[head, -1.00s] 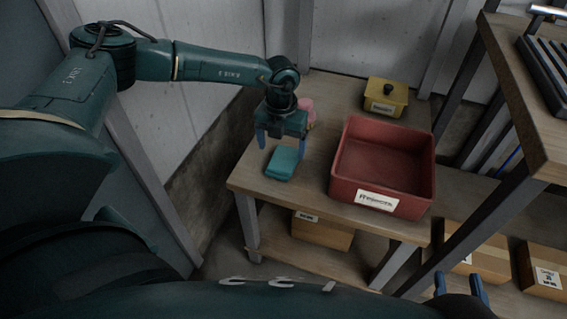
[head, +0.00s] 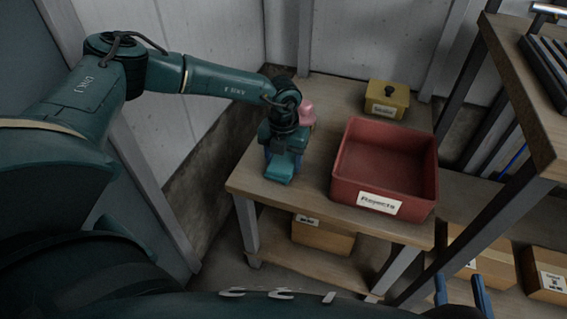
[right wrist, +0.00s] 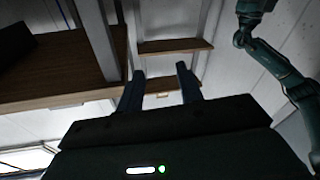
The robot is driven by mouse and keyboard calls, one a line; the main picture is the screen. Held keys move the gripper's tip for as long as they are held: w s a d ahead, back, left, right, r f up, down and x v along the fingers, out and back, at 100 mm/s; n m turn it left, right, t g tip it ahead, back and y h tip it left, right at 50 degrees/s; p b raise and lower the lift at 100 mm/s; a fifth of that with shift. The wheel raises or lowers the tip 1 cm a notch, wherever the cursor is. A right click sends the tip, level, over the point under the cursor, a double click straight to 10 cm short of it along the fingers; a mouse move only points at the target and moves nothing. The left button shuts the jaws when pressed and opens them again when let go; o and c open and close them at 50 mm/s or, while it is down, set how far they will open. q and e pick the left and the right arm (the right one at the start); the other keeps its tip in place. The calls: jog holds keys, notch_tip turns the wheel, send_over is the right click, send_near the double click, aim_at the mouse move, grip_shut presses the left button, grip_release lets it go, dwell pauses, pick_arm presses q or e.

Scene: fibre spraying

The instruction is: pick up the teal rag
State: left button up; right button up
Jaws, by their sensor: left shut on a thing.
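The teal rag (head: 280,172) lies on the left part of the wooden table, partly hidden under my left gripper. My left gripper (head: 283,160) is down over the rag from above and shut on it; its fingertips are largely hidden in the head view. My right gripper (head: 462,290) shows only as two blue fingers at the bottom right of the head view. In the right wrist view its two fingers (right wrist: 160,88) stand apart with nothing between them.
A red bin (head: 384,204) with a label stands on the table (head: 300,200) to the right of the rag. A pink thing (head: 307,113) lies just behind my left gripper. A yellow lidded box (head: 386,100) is at the back. Shelving (head: 545,150) rises at the right.

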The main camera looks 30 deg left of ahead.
aim_at(283, 159)
pick_arm(q)
jog(key=c, duration=0.3)
notch_tip(283, 159, up, 9)
jog(key=p, duration=0.3)
jog(key=shift+r, duration=0.55)
pick_arm(e)
jog(key=shift+w+d+f+m+g+h, duration=0.1)
jog(key=shift+d+m+g+h, duration=0.55)
jog(key=shift+g+h, duration=0.25)
